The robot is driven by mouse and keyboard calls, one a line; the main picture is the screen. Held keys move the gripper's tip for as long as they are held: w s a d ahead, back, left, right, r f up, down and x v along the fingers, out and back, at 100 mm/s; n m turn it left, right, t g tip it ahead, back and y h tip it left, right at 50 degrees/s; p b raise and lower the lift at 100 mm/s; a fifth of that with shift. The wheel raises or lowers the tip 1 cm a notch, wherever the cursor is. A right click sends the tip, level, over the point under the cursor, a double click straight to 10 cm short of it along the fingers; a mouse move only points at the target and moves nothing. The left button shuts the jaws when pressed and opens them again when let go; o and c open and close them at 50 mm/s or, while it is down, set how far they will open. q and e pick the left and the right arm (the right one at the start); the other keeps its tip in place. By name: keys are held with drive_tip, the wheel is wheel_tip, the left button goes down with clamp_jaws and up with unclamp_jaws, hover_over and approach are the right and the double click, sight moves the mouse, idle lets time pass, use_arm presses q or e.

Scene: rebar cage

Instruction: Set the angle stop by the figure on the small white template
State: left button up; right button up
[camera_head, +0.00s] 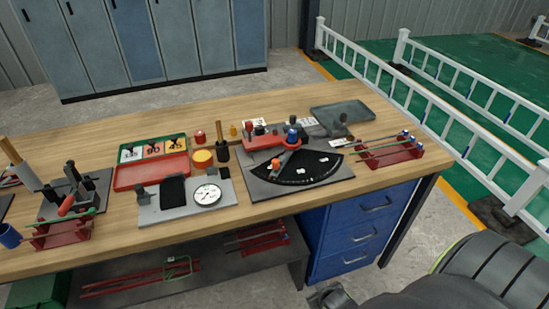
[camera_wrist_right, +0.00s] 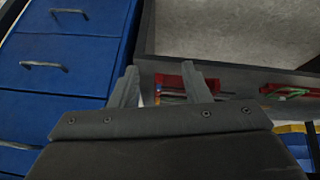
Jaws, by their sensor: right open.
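The angle stop (camera_head: 297,168) is a black quarter-round scale on a grey plate, on the right half of the bench. A red block, an orange-red part and a blue-topped knob sit at its back; its marks are too small to read. Small white pieces (camera_head: 308,122) lie just behind it; I cannot tell which is the template or read a figure on it. My right gripper (camera_wrist_right: 162,88) is open and empty in the right wrist view, low by the blue drawers and the lower shelf, away from the angle stop. My left gripper is not in view.
A red-green tray (camera_head: 152,173) holds several numbered cards. A plate with a round dial (camera_head: 208,195) stands left of the angle stop. A red rack (camera_head: 388,152) and a grey tray (camera_head: 342,113) are at the right. Blue drawers (camera_head: 353,235) stand under the bench.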

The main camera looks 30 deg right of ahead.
drive_tip(key=w+r+t, duration=0.2)
drive_tip(key=w+r, duration=0.5)
drive_tip(key=r, duration=0.4)
drive_tip(key=m+t+h+p, duration=0.1)
drive_tip(key=m+t+p, duration=0.1)
drive_tip(key=t+p, duration=0.25)
approach(277, 162)
drive_tip(key=shift+t, duration=0.35)
drive_tip(key=x, duration=1.1)
drive_tip(key=shift+s+f+p, duration=0.15)
drive_tip(key=shift+f+p, duration=0.1)
drive_tip(key=shift+p, duration=0.1)
clamp_jaws()
